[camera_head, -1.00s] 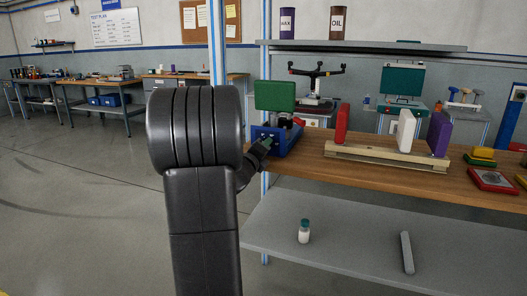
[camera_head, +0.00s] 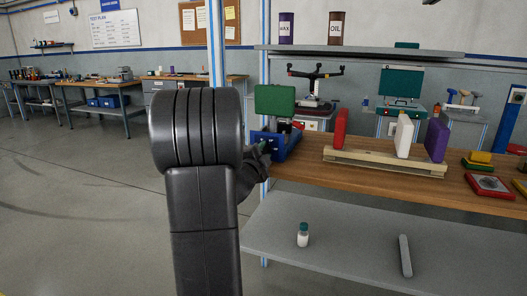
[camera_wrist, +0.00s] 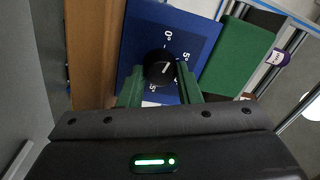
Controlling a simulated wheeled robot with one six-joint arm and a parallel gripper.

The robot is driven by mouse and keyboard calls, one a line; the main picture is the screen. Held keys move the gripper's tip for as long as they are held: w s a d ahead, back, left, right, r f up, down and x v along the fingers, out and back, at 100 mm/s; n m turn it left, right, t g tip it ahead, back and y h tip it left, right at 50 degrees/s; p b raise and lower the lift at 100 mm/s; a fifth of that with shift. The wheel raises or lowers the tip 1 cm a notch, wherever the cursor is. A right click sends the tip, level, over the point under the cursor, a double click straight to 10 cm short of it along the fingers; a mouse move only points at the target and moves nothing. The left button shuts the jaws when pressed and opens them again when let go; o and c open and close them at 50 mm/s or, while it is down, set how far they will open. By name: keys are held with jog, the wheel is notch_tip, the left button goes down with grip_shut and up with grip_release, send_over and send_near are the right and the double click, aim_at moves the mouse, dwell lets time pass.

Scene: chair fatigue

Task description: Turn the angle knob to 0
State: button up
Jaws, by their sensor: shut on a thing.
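The angle knob (camera_wrist: 158,67) is round and black with a short white mark, on a blue panel (camera_wrist: 128,40) in the wrist view. White labels are printed around it; "0°" sits above it in the picture, and others at its right and below are partly hidden. My gripper (camera_wrist: 160,72) has its two green fingers on either side of the knob and is shut on it. The exact direction of the white mark is hard to read. In the head view the blue fixture (camera_head: 291,143) stands at the bench's left end, and my arm hides part of it.
A green pad (camera_head: 275,99) stands above the blue fixture; it also shows in the wrist view (camera_wrist: 236,56). A wooden rail (camera_head: 380,164) with red, white and purple pads lies to the right on the wooden bench (camera_head: 430,181). A grey shelf (camera_head: 345,236) is below.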

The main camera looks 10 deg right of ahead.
jog(key=shift+n+p, duration=0.4)
jog(key=shift+n, duration=0.9)
jog(key=o, duration=1)
jog(key=v, duration=1.4)
jog(key=shift+d, duration=0.1)
